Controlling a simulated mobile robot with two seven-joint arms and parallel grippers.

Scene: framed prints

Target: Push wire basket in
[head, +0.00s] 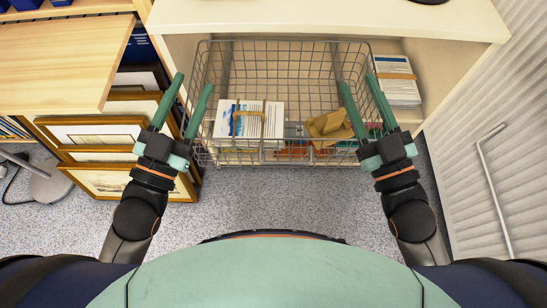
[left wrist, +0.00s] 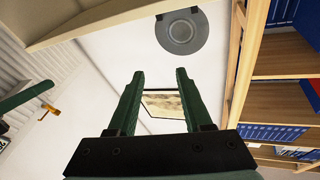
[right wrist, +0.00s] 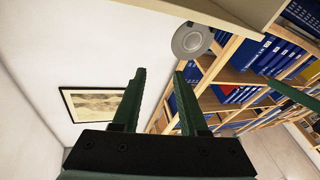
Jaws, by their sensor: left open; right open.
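The wire basket (head: 290,75) sits in the open space under the pale desk or cabinet top in the head view, its front edge sticking out over the floor. It holds white papers (head: 247,120), a tan object (head: 330,127) and some small coloured items. My left gripper (head: 189,98) is at the basket's front left corner, fingers apart and empty. My right gripper (head: 362,100) is at the front right corner, fingers apart and empty. Whether the fingers touch the wire is unclear. The left wrist view shows open fingers (left wrist: 158,88); the right wrist view also shows open fingers (right wrist: 158,90).
Framed prints (head: 95,133) lean on the left, close to my left arm. A stack of papers (head: 397,80) lies right of the basket inside the cabinet. A ridged white panel (head: 490,150) with a handle stands at the right. Grey speckled floor (head: 275,205) lies in front.

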